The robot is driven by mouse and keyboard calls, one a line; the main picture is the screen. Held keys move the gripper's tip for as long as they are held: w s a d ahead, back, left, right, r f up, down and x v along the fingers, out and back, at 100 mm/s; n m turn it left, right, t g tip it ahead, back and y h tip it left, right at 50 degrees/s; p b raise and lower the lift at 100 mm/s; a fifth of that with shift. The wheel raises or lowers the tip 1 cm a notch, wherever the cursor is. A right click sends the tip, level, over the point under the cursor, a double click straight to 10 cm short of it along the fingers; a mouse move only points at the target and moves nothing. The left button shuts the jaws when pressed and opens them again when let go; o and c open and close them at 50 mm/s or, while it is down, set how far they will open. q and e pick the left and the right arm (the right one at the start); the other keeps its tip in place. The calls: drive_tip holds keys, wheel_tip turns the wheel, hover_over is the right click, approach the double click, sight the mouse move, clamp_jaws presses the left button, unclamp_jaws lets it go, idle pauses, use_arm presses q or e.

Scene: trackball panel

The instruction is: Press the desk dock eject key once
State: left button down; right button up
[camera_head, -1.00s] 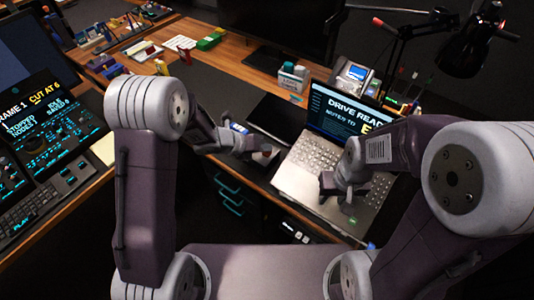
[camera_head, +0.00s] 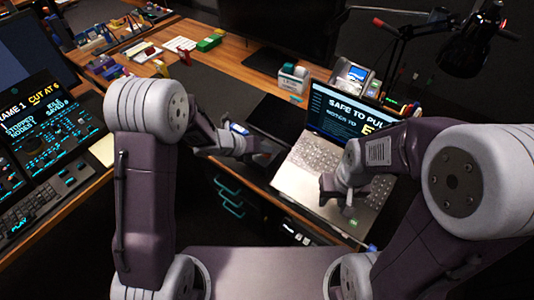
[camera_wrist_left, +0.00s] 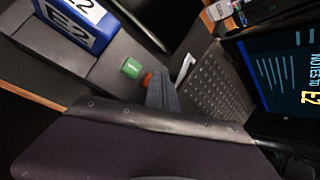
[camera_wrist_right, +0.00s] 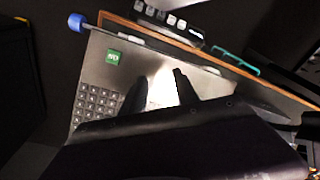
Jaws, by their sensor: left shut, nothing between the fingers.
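My left gripper (camera_head: 268,152) is shut and empty, low in front of the dark panel left of the laptop. In the left wrist view, its fingers (camera_wrist_left: 160,92) point at a small orange key (camera_wrist_left: 147,78) on a grey dock-like surface (camera_wrist_left: 95,75), partly covering it; I cannot tell whether they touch. A green block (camera_wrist_left: 131,68) sits beside the key. A blue and white box marked E2 (camera_wrist_left: 75,22) stands on that surface, and shows small in the head view (camera_head: 239,129). My right gripper (camera_wrist_right: 160,88) is open and empty above the laptop (camera_head: 312,158).
The laptop screen (camera_head: 343,112) reads "SAFE TO PUL…" and stands open. A green tag (camera_wrist_right: 113,56) lies on its palm rest. A control console (camera_head: 50,140) is at the left, a lamp (camera_head: 470,45) at the back right. The dark mat (camera_head: 215,80) has free room.

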sight(265, 155)
idle(0.4)
use_arm(q)
drive_tip(key=shift+r+p, duration=0.65)
drive_tip(key=shift+r, duration=0.1)
use_arm(e)
drive_tip(key=shift+r, duration=0.55)
use_arm(q)
drive_tip(key=shift+r, duration=0.1)
use_arm(e)
drive_tip(key=shift+r, duration=0.1)
